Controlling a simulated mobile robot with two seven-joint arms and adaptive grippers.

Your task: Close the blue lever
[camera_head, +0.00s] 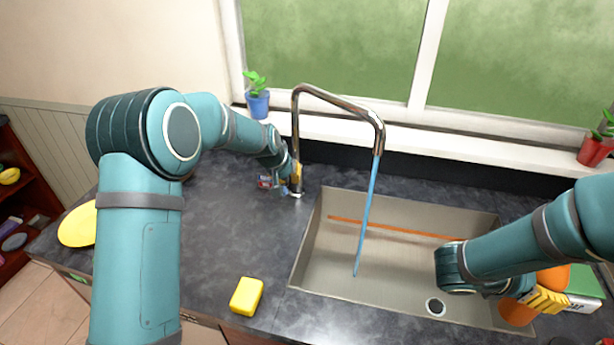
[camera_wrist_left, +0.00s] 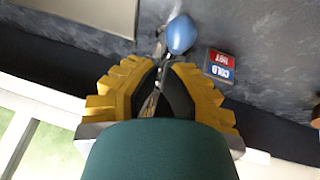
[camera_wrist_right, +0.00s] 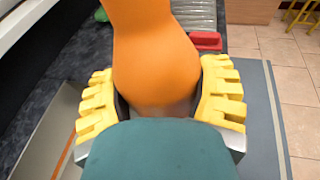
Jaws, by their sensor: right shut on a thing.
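The blue lever (camera_wrist_left: 181,34) has a rounded knob and shows in the left wrist view, just beyond my left fingertips, beside the tap's metal base. The tap (camera_head: 297,130) is a tall chrome spout, and a blue water stream (camera_head: 367,215) runs from it into the sink. My left gripper (camera_head: 293,180) is at the tap's base, and the left wrist view shows its fingers (camera_wrist_left: 160,68) a narrow gap apart, with metal visible between them. Contact with the lever is unclear. My right gripper (camera_wrist_right: 160,95) is shut on an orange, rounded object (camera_wrist_right: 155,55), over the sink's right side.
The steel sink (camera_head: 330,250) has a drain (camera_head: 435,307). A yellow sponge (camera_head: 246,296) lies on the counter to its left. A HOT/COLD label (camera_wrist_left: 219,65) is near the lever. A blue plant pot (camera_head: 258,104) and a red one (camera_head: 594,150) stand on the windowsill.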

